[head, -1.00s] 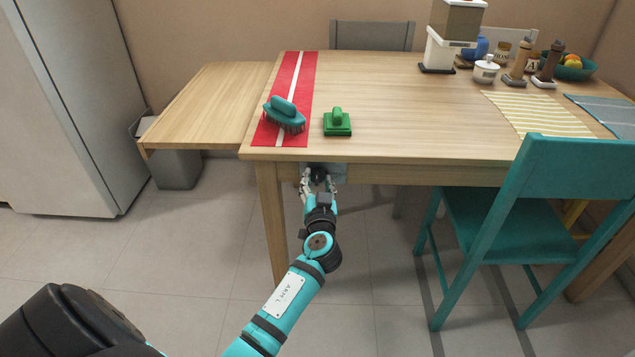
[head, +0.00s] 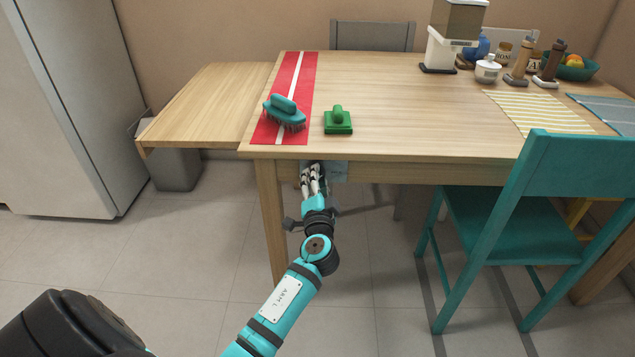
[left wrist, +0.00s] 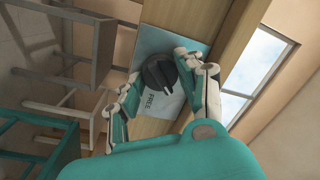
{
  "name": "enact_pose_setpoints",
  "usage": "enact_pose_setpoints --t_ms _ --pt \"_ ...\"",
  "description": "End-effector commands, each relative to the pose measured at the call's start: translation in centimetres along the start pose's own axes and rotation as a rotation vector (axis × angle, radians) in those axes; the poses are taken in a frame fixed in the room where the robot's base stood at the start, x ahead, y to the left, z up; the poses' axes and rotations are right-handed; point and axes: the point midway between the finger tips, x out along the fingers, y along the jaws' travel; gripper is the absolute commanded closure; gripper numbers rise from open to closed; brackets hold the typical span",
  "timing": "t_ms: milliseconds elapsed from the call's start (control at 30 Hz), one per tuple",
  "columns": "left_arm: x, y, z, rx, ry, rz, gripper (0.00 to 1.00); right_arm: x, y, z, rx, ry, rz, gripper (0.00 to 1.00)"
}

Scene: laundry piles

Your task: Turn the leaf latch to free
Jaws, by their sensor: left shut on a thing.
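The leaf latch is a round black knob (left wrist: 158,75) with a raised ridge, on a pale blue-grey plate (left wrist: 151,45) fixed to the table's front apron. The word FREE is printed on the plate beside the knob. In the head view the plate (head: 338,171) shows under the table's front edge. My left gripper (head: 312,172) is there, its fingers shut on the knob; in the left wrist view the fingers (left wrist: 162,72) sit on either side of it. The table leaf (head: 205,95) stands level at the left. My right gripper is out of view.
A teal brush (head: 285,110) lies on a red runner (head: 297,75), with a green scrubber (head: 338,122) beside it on the table (head: 400,110). A teal chair (head: 560,180) stands at right, a grey bin (head: 175,170) under the leaf. The floor in front is open.

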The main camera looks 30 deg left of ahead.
Motion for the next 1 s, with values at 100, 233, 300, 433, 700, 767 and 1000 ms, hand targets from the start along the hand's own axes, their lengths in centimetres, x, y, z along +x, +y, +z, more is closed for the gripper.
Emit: enact_pose_setpoints --t_ms 100,233,300,433,700,767,1000 --pt "0.0 0.1 0.1 0.114 0.01 0.0 0.94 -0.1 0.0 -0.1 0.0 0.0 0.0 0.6" --pt "-0.1 0.1 0.1 0.236 0.02 -0.001 0.94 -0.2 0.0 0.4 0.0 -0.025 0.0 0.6" --pt "-0.1 0.1 0.1 0.304 0.026 -0.002 0.94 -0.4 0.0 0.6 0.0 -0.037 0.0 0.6" --pt "0.0 0.0 0.1 0.425 0.037 -0.005 0.94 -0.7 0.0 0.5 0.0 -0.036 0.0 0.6" --pt "0.0 0.0 0.1 0.64 0.057 -0.009 0.94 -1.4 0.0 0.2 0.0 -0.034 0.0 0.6" --pt "-0.1 0.0 0.1 0.679 0.06 -0.01 0.94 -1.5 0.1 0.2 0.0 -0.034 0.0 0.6" --pt "-0.1 0.1 0.2 0.786 0.069 -0.01 0.94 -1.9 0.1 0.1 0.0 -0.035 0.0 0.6"
